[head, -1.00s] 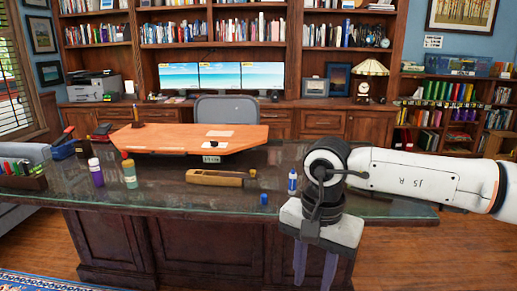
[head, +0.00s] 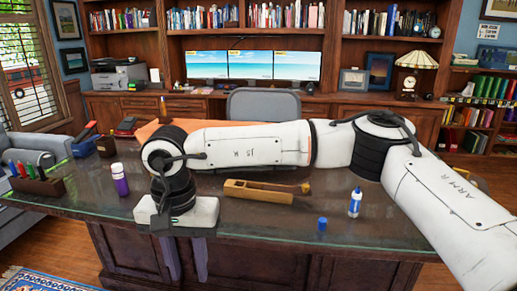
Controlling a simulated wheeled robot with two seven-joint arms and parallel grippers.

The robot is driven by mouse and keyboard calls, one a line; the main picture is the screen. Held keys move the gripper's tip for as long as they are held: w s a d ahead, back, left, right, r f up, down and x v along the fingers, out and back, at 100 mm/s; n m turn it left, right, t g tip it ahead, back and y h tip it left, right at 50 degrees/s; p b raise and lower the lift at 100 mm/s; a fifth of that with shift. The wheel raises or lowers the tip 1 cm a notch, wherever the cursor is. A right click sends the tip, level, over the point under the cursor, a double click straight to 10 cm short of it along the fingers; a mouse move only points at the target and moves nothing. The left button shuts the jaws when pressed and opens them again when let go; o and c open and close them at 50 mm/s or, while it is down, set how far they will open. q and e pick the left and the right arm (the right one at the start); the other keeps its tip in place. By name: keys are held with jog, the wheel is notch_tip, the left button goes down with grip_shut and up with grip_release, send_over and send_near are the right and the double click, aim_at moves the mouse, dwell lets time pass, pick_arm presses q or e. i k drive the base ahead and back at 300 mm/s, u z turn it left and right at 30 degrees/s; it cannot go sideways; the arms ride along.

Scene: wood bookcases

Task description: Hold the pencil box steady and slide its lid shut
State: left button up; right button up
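The pencil box (head: 258,193) is a long, narrow wooden box lying on the dark glass-topped desk (head: 290,221). Its top looks partly open, with a dark gap along it and a paler piece at its right end; exactly where the lid sits is hard to tell. My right gripper (head: 186,260) hangs fingers down at the desk's front edge, to the left of the box and nearer to me. Its two fingers are apart with nothing between them, and it does not touch the box. My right forearm crosses behind the box. My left gripper is not in view.
A white glue bottle (head: 355,203) and a small blue cap (head: 322,224) stand right of the box. A purple-and-white bottle (head: 120,180) and a rack of markers (head: 38,186) stand at the left. An orange desk mat (head: 147,131) is mostly hidden by my arm.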

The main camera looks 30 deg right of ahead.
aim_at(305, 192)
jog(key=z, duration=0.2)
jog(key=i, duration=0.9)
jog(key=z, duration=1.15)
jog(key=i, duration=0.8)
jog(key=z, duration=0.1)
